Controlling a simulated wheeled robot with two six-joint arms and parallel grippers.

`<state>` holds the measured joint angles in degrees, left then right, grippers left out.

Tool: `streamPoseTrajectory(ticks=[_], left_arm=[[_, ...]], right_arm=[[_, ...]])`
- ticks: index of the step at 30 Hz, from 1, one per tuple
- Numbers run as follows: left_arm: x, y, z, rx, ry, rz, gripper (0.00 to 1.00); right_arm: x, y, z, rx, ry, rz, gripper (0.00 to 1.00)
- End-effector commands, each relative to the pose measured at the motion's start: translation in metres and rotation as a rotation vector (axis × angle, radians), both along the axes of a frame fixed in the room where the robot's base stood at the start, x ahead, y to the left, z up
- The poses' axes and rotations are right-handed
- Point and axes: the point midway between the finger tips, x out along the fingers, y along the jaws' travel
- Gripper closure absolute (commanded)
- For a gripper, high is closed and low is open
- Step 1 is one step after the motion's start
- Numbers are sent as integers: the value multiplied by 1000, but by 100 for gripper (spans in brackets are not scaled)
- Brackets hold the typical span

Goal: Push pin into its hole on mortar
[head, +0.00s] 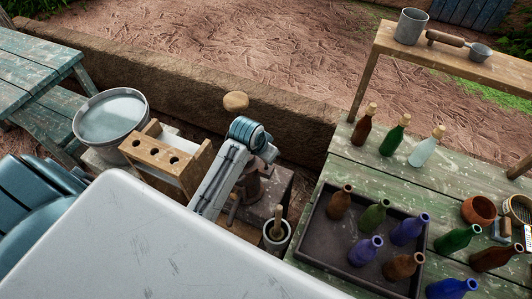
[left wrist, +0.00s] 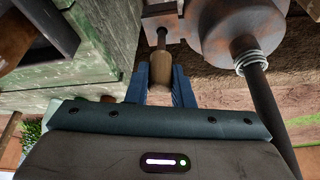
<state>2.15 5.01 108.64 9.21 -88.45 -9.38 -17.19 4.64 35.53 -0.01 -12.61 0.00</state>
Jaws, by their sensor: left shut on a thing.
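My left gripper (left wrist: 160,76) is shut on the wooden handle of the pin (left wrist: 158,70) in the left wrist view. The pin's thin dark metal shank points away from the fingers to a grey metal block beside a rusty, rounded metal body, which I take to be the mortar (left wrist: 235,28). The shank's end meets the block's edge in the picture; I cannot tell whether it is in a hole. In the head view my left arm hides the pin and gripper; part of the rusty body (head: 251,187) shows beyond it. My right gripper is not in view.
A grey pot with a wooden-handled tool (head: 275,235) stands close right of my arm. A wooden rack (head: 168,158) and a metal basin (head: 110,117) stand left. At right, a green table holds a dark tray (head: 333,252) with several bottles. A low wall (head: 190,75) runs behind.

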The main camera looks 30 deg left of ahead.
Motion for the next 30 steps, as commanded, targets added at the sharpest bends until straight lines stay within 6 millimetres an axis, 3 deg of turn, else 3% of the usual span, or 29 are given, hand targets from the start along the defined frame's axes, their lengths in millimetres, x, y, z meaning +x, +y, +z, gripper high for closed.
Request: streamPoseTrajectory(ticks=[30], left_arm=[[0,0,-26,0,0,0,96]], right_arm=[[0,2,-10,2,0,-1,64]])
